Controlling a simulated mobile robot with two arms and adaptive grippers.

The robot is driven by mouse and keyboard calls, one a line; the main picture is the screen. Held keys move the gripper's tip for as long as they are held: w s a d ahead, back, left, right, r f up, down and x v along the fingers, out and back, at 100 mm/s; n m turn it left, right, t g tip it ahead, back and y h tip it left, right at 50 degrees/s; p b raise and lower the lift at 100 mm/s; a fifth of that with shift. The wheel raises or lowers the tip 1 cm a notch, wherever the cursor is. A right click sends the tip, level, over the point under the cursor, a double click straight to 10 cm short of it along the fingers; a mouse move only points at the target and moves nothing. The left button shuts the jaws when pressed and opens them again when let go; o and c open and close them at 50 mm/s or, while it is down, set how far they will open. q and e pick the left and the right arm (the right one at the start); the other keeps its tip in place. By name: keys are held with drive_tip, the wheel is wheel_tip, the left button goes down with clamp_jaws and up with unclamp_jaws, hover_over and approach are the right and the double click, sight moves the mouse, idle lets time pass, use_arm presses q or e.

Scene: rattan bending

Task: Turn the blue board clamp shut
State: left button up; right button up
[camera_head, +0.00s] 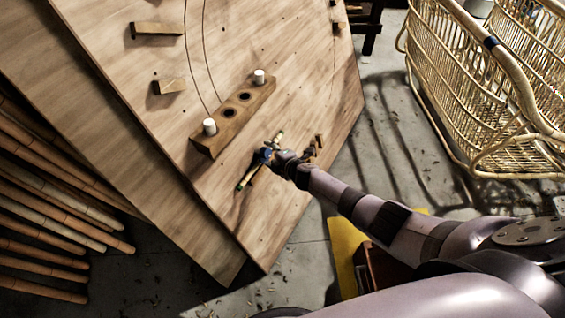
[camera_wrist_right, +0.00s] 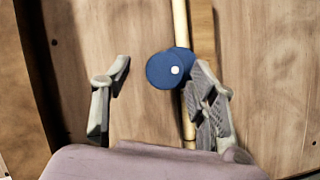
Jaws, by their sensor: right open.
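The blue board clamp (camera_head: 264,155) sits on the wooden board (camera_head: 300,85). In the right wrist view it is a round blue knob (camera_wrist_right: 162,72) with a white centre dot and a second blue disc partly hidden behind it. My right gripper (camera_head: 272,155) is at the clamp. In the right wrist view its fingers (camera_wrist_right: 160,82) are spread apart, with the knob between them, closer to the right finger. A thin pale rattan pole (camera_wrist_right: 181,30) runs beside the knob; it also shows in the head view (camera_head: 246,180). My left gripper is not in view.
A wooden block (camera_head: 220,132) with two white pegs stands on the board, just above the clamp. Small wooden blocks (camera_head: 157,29) are fixed farther up. Rattan poles (camera_head: 60,215) lie at the left. A rattan basket frame (camera_head: 480,100) stands at the right on the floor.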

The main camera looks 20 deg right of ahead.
drive_tip(key=v, duration=1)
drive_tip(key=shift+s, duration=0.4)
